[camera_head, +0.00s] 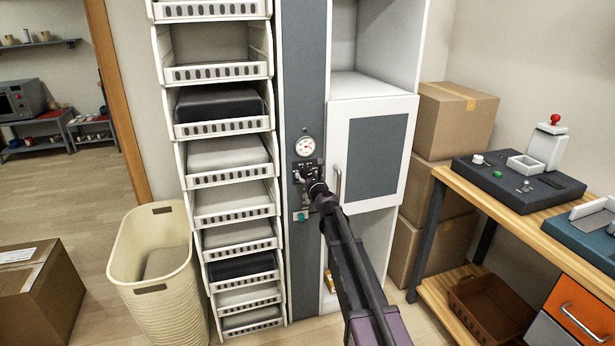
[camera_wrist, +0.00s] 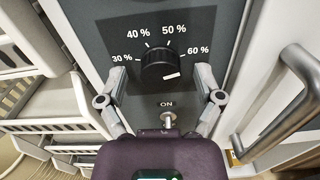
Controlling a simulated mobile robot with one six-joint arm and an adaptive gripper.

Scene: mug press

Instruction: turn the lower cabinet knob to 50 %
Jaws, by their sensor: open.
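The black cabinet knob (camera_wrist: 159,65) sits on a dark dial plate (camera_wrist: 196,22) marked 30 %, 40 %, 50 % and 60 % in the wrist view. A white mark on the knob lies at its lower right, off the 50 % tick. My gripper (camera_wrist: 161,80) is open, with one finger to the left and one to the right of the knob, apart from it. In the head view my gripper (camera_head: 311,186) is at the grey cabinet column (camera_head: 301,60) and hides much of the control area there.
A small metal switch (camera_wrist: 168,118) under an ON label is just below the knob. A door handle (camera_wrist: 283,105) stands out at the right. Open baskets (camera_wrist: 50,105) are close on the left. A round gauge (camera_head: 305,146) is higher on the column.

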